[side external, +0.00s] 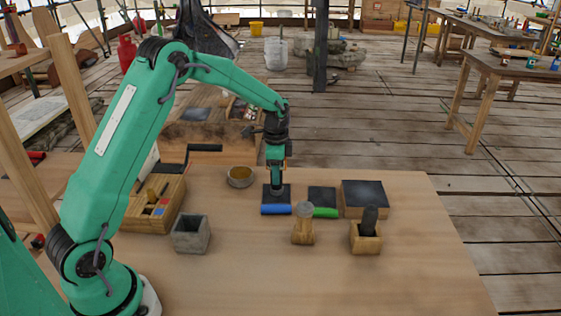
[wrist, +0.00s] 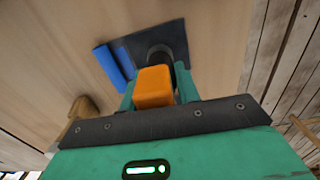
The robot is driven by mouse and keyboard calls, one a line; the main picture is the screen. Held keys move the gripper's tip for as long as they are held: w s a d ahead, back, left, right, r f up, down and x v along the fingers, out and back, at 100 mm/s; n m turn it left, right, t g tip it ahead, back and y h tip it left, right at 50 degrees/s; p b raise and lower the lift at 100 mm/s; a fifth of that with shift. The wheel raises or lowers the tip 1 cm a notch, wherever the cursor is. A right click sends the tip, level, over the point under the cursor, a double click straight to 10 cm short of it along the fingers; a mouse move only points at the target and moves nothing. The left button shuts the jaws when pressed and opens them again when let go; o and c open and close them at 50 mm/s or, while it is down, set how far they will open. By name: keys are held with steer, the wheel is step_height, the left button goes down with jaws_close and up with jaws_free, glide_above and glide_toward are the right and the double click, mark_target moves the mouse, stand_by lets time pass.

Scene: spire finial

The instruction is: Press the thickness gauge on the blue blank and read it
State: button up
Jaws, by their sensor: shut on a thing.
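The blue blank (side external: 276,209) is a dark flat plate with a blue front edge, lying on the wooden bench. In the wrist view the blue edge (wrist: 108,68) and the dark plate (wrist: 172,38) are near the top. My gripper (side external: 276,172) points straight down over this plate. Its green fingers are shut on the thickness gauge, an orange block (wrist: 154,87) with a dark round foot (wrist: 160,53). The foot is at the plate's surface and seems to touch it; the exact contact is hidden. No reading on the gauge is visible.
A green-edged plate (side external: 324,211) lies close on the right, with a dark-topped wooden block (side external: 365,197) beyond. Two wooden holders (side external: 302,235) (side external: 366,241) stand in front. A grey cup (side external: 190,235), round dish (side external: 240,177) and wooden box (side external: 152,213) are left. The front bench is clear.

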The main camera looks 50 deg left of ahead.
steer(key=o, duration=1.1)
steer(key=shift+o, duration=0.2)
steer(key=shift+r, duration=3.95)
steer(key=shift+r, duration=0.1)
